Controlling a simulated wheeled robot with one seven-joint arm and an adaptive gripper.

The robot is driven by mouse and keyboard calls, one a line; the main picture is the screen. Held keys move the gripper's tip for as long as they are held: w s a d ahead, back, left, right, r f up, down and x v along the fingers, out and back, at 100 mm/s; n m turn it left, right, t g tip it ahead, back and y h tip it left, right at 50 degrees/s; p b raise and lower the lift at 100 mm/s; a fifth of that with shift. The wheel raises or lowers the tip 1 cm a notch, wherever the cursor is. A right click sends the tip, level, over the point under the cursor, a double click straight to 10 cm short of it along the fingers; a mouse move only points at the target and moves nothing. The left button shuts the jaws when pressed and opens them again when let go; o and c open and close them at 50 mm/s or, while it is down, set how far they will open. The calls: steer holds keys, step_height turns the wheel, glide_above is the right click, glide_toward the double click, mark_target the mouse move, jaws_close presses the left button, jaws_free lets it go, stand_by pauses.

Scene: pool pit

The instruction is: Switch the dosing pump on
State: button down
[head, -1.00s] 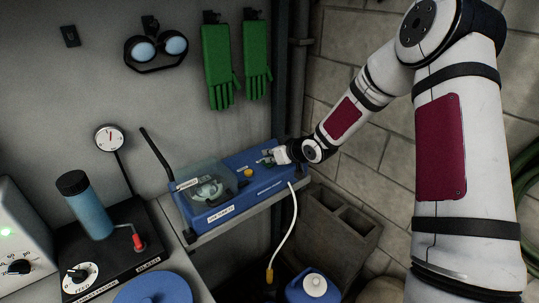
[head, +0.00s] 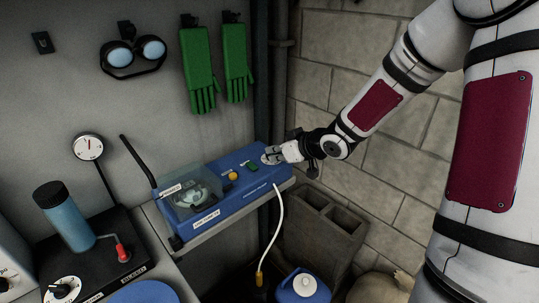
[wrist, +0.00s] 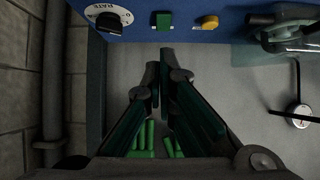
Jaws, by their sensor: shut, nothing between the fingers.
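The dosing pump is a blue box (head: 215,215) on a grey ledge, with a clear cover (head: 192,187) over its pump head at the left. Its top carries an amber round button or lamp (head: 233,176) and a green switch (head: 252,167). The wrist view shows the green switch (wrist: 164,21), the amber part (wrist: 208,22) and a black RATE dial (wrist: 110,20). My gripper (head: 268,158) is at the pump's right end, near the dial, which it partly hides. In the wrist view its fingertips (wrist: 158,65) are together and empty, pictured below the green switch. I cannot tell the switch's position.
Green gloves (head: 198,70) and goggles (head: 133,55) hang on the wall behind. A black lever (head: 138,160) rises behind the pump. A white hose (head: 281,225) hangs in front. Concrete blocks (head: 325,225) and a blue jug (head: 303,287) stand below right.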

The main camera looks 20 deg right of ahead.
stand_by(0.3)
steer(key=r, duration=0.1)
steer(key=w+r+p, duration=0.1)
steer(key=r+p, duration=0.1)
steer(key=shift+w+a+r, duration=0.25)
steer(key=shift+r, duration=0.05)
steer(key=shift+w+f, duration=0.1)
steer(key=b, duration=0.2)
glide_above(253, 164)
steer(key=f, duration=0.3)
steer(key=s+f, duration=0.1)
steer(key=f, duration=0.1)
steer(key=shift+f, duration=0.35)
steer(key=f, duration=0.3)
steer(key=shift+w, duration=0.3)
steer(key=shift+w+f, duration=0.1)
steer(key=shift+f, duration=0.3)
